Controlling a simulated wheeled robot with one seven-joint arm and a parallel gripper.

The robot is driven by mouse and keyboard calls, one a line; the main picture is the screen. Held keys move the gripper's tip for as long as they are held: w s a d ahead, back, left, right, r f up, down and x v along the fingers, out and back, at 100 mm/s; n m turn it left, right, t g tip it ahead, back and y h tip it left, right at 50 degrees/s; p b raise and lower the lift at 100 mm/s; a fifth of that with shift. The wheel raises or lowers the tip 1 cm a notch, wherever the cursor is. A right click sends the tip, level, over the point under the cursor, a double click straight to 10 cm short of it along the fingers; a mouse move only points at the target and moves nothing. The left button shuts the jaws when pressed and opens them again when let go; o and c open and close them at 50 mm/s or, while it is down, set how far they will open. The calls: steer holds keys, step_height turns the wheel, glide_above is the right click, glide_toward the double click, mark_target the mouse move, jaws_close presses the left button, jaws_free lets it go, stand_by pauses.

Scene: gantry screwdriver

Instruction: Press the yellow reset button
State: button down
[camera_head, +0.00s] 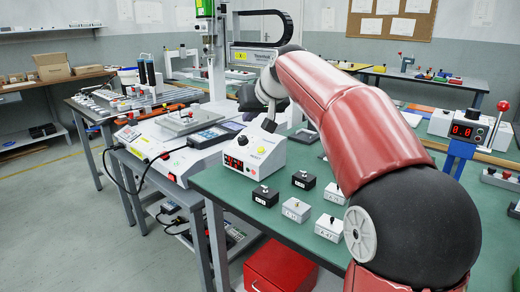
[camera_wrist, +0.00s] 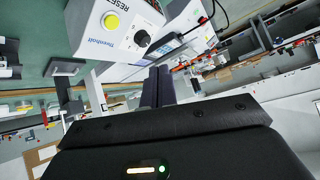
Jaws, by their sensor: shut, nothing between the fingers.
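The yellow reset button (camera_wrist: 111,21) shows in the wrist view on the face of a white box (camera_wrist: 122,45), beside the printed word RESET. In the head view the yellow button (camera_head: 262,150) is on the sloped face of the white box (camera_head: 240,163) with a red display, at the left edge of the green table. My gripper (camera_head: 268,126) is above and slightly right of this box in the head view. In the wrist view my gripper (camera_wrist: 159,72) has its two dark fingers together and empty. The button appears to the upper left of the fingertips, apart from them.
A black knob (camera_wrist: 142,38) is near the button on the same box. Small labelled switch boxes (camera_head: 297,209) stand on the green table (camera_head: 240,192). A white fixture station (camera_head: 165,145) with a handheld device is to the left. A gantry frame (camera_head: 215,60) rises behind.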

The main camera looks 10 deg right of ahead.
steer(key=shift+w+d+f+b, duration=0.45)
steer(key=shift+f+b, duration=0.4)
steer(key=shift+f, duration=0.5)
steer(key=shift+w+d+f+b, duration=0.25)
steer(key=shift+d+f+b, duration=0.25)
steer(key=shift+f+b, duration=0.6)
steer(key=shift+w+d+f+b, duration=0.35)
steer(key=shift+d+f+b, duration=0.25)
steer(key=shift+f, duration=0.95)
steer(key=shift+a+f, duration=0.1)
steer(key=shift+w+f+b, duration=0.1)
steer(key=shift+f+b, duration=0.2)
steer(key=shift+b, duration=0.05)
steer(key=shift+w+d+f, duration=0.1)
steer(key=shift+d+f, duration=0.15)
steer(key=shift+f, duration=0.15)
steer(key=shift+r, duration=0.15)
steer(key=shift+s+a+r, duration=0.2)
steer(key=shift+a+r, duration=0.05)
steer(key=shift+r, duration=0.35)
steer(key=r+p, duration=0.1)
steer(key=a+r+p, duration=0.1)
steer(key=r, duration=0.1)
steer(key=s+r+p, duration=0.1)
steer(key=shift+s+a+r+p, duration=0.1)
steer(key=shift+a+r+p, duration=0.2)
steer(key=shift+a+p, duration=0.1)
